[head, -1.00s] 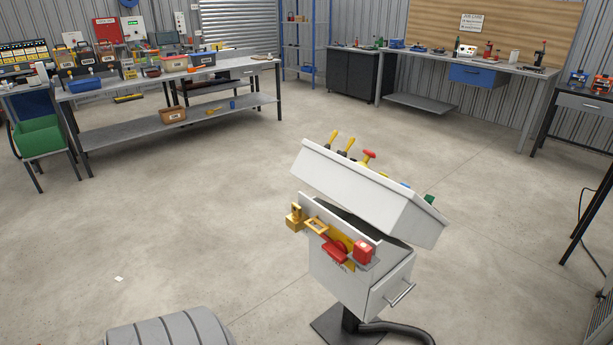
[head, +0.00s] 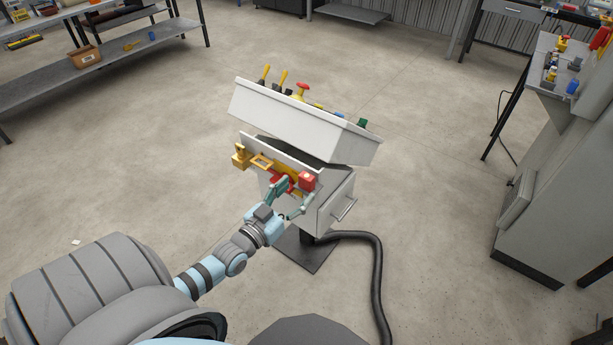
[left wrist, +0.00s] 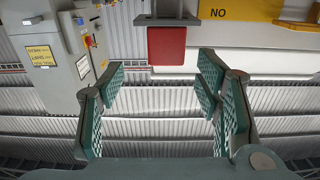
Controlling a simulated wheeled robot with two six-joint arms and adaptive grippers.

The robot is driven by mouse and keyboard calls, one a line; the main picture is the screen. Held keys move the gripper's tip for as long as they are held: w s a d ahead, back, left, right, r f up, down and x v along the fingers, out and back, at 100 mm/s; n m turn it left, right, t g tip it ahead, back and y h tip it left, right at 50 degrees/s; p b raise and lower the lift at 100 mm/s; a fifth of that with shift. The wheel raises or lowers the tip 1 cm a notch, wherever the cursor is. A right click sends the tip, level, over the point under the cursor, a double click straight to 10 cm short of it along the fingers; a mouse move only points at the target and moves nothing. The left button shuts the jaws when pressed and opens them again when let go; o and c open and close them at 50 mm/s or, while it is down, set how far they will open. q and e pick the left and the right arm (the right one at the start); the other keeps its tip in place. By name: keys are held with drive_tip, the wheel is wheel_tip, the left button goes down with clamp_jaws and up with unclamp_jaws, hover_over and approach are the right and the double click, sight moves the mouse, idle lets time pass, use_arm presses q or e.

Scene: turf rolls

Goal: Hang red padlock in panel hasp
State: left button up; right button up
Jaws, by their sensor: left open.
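The red padlock (head: 307,180) is at the right end of the fittings on the front of the grey-white control panel (head: 300,125). In the left wrist view the red padlock body (left wrist: 167,46) hangs below a grey bracket-like part, ahead of my fingers. My left gripper (head: 292,194) is open just below and in front of it, and its green fingers (left wrist: 163,95) stand apart with nothing between them. A yellow frame-shaped part (head: 262,162), perhaps the hasp, sits left of a red handle (head: 281,182), which my left finger partly covers. My right gripper is not in view.
A yellow padlock-like block (head: 240,158) is at the panel's left end. A black hose (head: 378,280) runs along the floor from the pedestal. A grey cabinet (head: 550,200) stands at the right.

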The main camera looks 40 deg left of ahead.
sight(304, 181)
use_arm(q)
drive_tip(key=w+b, duration=0.1)
drive_tip(key=w, duration=0.1)
drive_tip(key=w+b, duration=0.1)
drive_tip(key=w, duration=0.1)
drive_tip(key=w+b, duration=0.1)
drive_tip(key=w, duration=0.1)
drive_tip(key=shift+w+a+f, duration=0.1)
drive_tip(key=shift+a+f, duration=0.1)
drive_tip(key=shift+a, duration=0.2)
drive_tip(key=shift+w, duration=0.1)
drive_tip(key=shift+r, duration=0.15)
drive_tip(key=c, duration=1.3)
